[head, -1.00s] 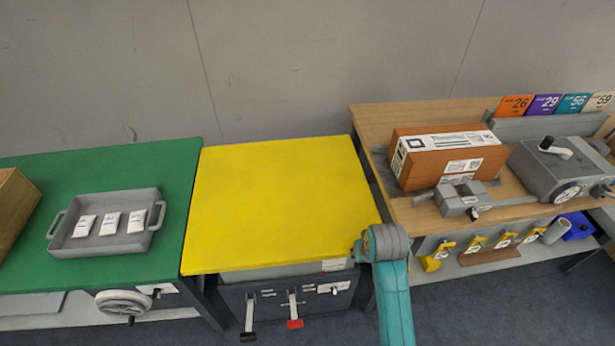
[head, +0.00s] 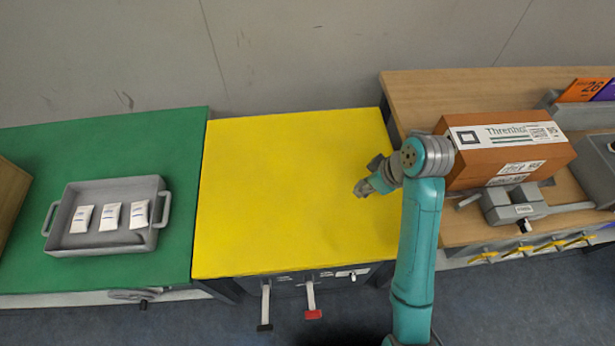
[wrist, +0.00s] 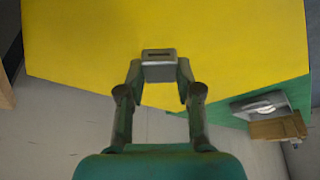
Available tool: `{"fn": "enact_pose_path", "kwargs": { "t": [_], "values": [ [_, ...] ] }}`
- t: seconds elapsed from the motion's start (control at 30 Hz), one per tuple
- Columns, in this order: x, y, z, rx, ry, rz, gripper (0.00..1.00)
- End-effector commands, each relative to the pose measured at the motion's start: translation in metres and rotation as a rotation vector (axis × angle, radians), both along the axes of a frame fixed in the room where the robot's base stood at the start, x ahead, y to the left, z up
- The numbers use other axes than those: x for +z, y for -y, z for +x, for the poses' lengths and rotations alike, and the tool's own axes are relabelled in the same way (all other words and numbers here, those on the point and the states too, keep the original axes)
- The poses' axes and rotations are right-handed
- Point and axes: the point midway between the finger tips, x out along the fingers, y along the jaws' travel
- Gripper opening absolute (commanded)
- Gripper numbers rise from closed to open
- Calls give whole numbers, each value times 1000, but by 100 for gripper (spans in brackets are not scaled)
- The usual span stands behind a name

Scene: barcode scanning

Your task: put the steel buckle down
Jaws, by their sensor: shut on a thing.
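My gripper (wrist: 158,78) is shut on the steel buckle (wrist: 159,66), a small grey piece with a dark slot, held between the two fingertips in the wrist view. In the head view my gripper (head: 372,180) is over the right part of the yellow table (head: 285,195). The buckle is too small and too merged with the fingers to make out clearly there. I cannot tell how high it is above the yellow surface.
The yellow top is bare. On the left, a green table (head: 110,275) holds a grey tray (head: 110,187) with three white packets. On the right, a wooden bench (head: 440,92) bears an orange-brown box (head: 510,150) and a grey clamp (head: 513,203), close to my arm.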

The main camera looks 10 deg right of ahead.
Motion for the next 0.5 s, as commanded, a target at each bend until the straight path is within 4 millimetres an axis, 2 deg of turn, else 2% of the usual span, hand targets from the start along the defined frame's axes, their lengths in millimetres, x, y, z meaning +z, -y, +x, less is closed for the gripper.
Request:
{"fn": "enact_pose_path", "kwargs": {
  "t": [0.17, 0.5],
  "values": [
    [0, 0, -2, 27, 2, 0, 0],
    [-52, 0, -3, 25, -4, 0, 0]
  ]
}}
